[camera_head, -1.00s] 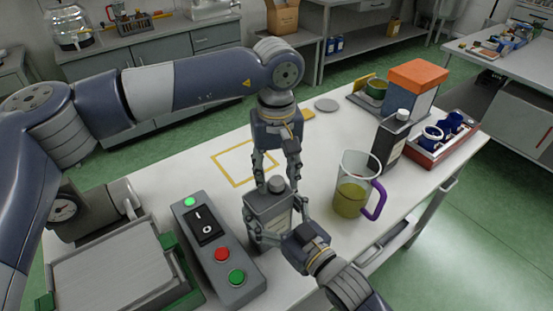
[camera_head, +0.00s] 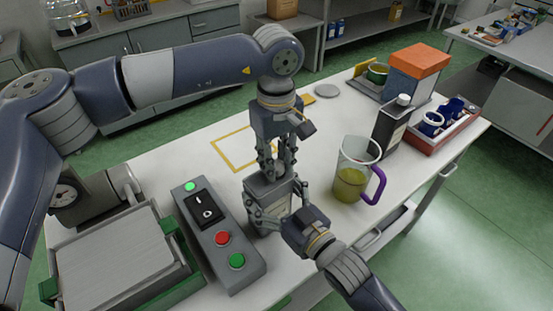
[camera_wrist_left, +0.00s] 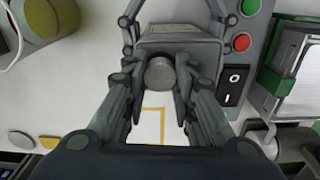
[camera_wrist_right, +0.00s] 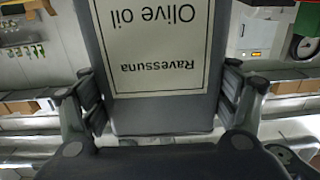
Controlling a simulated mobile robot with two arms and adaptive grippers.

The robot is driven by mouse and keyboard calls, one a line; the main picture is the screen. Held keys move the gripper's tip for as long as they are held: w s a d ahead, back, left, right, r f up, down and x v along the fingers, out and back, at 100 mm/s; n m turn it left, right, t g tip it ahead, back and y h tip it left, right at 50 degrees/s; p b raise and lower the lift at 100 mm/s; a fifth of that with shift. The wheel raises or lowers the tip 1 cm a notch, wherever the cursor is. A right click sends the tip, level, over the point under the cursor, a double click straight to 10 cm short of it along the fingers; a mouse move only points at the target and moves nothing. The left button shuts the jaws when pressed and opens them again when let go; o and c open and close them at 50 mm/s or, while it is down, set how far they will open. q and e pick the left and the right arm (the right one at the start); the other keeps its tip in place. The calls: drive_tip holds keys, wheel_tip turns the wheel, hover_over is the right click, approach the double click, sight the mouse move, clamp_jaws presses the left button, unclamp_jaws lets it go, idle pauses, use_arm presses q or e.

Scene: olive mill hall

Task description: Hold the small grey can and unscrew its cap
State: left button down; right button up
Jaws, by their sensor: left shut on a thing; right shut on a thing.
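The small grey can (camera_head: 265,188) stands upright near the table's front, beside the control box. Its label, reading "Ravessuna Olive oil", fills the right wrist view (camera_wrist_right: 155,45). My right gripper (camera_head: 274,212) is shut on the can's body, one finger on each side. My left gripper (camera_head: 276,172) points down from above and is shut on the can's round grey cap (camera_wrist_left: 160,73). In the head view the left fingers hide the cap. Whether the cap is loose cannot be told.
A control box (camera_head: 222,262) stands left of the can, with a grey-topped device (camera_head: 120,260) beyond. A jug with a purple handle (camera_head: 352,182) stands close on the right. A taller dark can (camera_head: 388,132) and a red tray (camera_head: 445,142) are farther right. A yellow square outline (camera_head: 238,167) is clear.

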use_arm(q)
drive_tip(key=n, duration=0.5)
drive_tip(key=shift+n, duration=0.4)
drive_tip(key=n, duration=0.3)
drive_tip(key=shift+n, duration=0.3)
drive_tip(key=n, duration=0.3)
drive_tip(key=shift+n, duration=0.3)
drive_tip(key=n, duration=0.3)
drive_tip(key=shift+r+n, duration=0.1)
drive_tip(key=shift+n, duration=0.3)
drive_tip(key=n, duration=0.3)
drive_tip(key=shift+n, duration=0.3)
drive_tip(key=n, duration=0.3)
drive_tip(key=shift+n, duration=0.4)
drive_tip(key=n, duration=0.3)
drive_tip(key=shift+n, duration=0.3)
drive_tip(key=n, duration=0.4)
drive_tip(key=shift+n, duration=0.3)
